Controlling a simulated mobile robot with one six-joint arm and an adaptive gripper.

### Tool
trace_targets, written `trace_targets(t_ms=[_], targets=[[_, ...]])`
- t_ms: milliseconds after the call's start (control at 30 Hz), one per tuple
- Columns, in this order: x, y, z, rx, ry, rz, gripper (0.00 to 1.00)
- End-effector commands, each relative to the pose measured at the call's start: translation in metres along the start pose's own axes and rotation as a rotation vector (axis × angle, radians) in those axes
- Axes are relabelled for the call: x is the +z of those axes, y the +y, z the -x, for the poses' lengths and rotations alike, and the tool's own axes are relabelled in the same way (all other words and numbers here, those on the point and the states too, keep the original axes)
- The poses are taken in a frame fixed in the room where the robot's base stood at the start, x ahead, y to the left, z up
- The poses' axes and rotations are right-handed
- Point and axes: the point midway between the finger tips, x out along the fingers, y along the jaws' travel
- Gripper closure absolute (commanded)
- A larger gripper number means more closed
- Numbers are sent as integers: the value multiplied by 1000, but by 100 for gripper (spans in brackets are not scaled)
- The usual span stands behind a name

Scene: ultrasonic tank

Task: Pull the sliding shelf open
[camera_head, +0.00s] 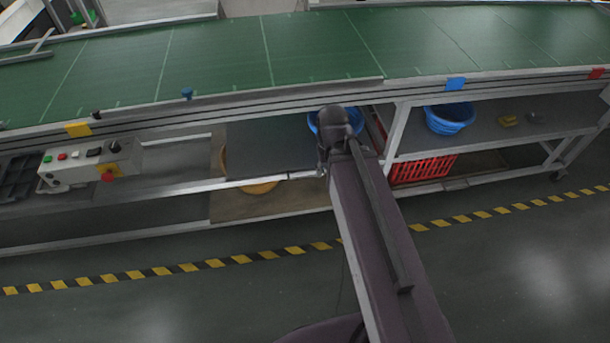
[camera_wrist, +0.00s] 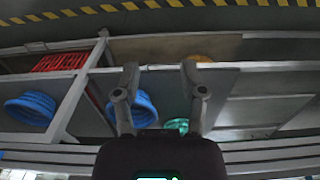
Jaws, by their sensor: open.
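The sliding shelf (camera_head: 268,150) is a flat dark grey panel under the green conveyor, left of my arm in the head view. In the wrist view the shelf (camera_wrist: 165,88) lies beyond and between my fingers, with its pale front edge near the fingertips. My gripper (camera_wrist: 160,72) is open, with its two dark fingers apart and nothing visible held between them. I cannot tell whether the fingers touch the shelf edge. A blue bowl (camera_wrist: 143,108) and a green item (camera_wrist: 178,126) show near the fingers. In the head view my arm hides most of the gripper.
The green conveyor (camera_head: 220,60) spans the frame above the shelves. A control box (camera_head: 88,165) with buttons is at left. Another blue bowl (camera_head: 449,117) and a red crate (camera_head: 422,169) are at right. The floor in front, with a yellow-black stripe (camera_head: 190,266), is clear.

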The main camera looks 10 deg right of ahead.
Motion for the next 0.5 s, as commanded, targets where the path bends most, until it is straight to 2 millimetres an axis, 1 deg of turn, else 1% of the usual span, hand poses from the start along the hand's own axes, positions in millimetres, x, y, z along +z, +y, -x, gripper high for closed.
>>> trace_targets(t_ms=[267, 367, 500], targets=[[-2, 0, -2, 0, 1, -6, 46], [-6, 0, -7, 0, 3, -25, 46], [-19, -2, -21, -1, 12, -87, 46]])
